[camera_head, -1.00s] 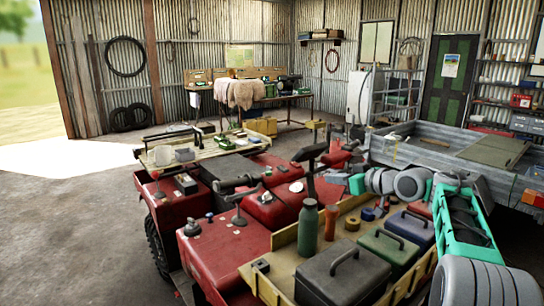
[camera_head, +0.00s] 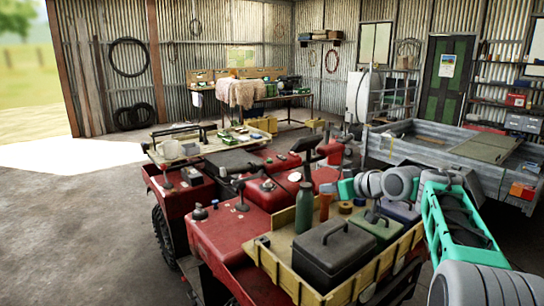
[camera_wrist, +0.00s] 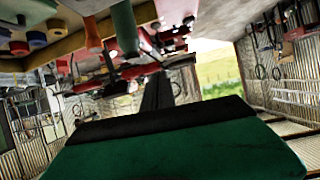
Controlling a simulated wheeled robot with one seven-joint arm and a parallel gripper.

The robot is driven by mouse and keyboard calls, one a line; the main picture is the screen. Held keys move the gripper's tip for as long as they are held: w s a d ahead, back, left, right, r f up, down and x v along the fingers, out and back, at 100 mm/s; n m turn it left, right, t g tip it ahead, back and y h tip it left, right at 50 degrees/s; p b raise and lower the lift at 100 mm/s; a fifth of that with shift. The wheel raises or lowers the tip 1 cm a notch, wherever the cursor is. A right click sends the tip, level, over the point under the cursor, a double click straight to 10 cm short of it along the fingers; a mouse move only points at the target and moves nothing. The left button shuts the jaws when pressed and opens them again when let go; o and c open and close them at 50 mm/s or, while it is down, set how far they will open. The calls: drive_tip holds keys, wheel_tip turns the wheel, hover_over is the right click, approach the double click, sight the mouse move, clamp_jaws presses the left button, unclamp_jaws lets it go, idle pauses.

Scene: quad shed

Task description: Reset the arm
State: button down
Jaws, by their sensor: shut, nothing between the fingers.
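My gripper (camera_wrist: 157,88) shows in the wrist view as a dark pair of fingers pressed together beyond a green and black palm, with nothing between them. In the head view my teal and grey arm (camera_head: 455,215) rises from the lower right and bends left at its grey joints (camera_head: 400,183). Its far end is above the rear tray of the red quad (camera_head: 230,235); the fingertips are hard to make out there against the clutter.
The quad's rear wooden tray (camera_head: 400,250) carries a green bottle (camera_head: 304,208), a dark toolbox (camera_head: 335,255) and a green box (camera_head: 377,228), close to my arm. A metal trailer (camera_head: 490,180) stands right behind it. Open concrete floor (camera_head: 75,235) lies at left.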

drive_tip(key=s+f+m+g+h, duration=0.2)
drive_tip(key=s+f, duration=0.4)
drive_tip(key=s, duration=0.6)
drive_tip(key=s+f+m+g+h, duration=0.2)
drive_tip(key=s+f, duration=0.5)
drive_tip(key=s, duration=0.5)
drive_tip(key=s+a+f+m+g+h, duration=0.1)
drive_tip(key=s+f+m+g+h, duration=0.1)
drive_tip(key=s+f, duration=0.5)
drive_tip(key=s+g+h, duration=0.1)
drive_tip(key=s, duration=0.5)
drive_tip(key=shift+f+g, duration=0.25)
drive_tip(key=shift+g, duration=0.05)
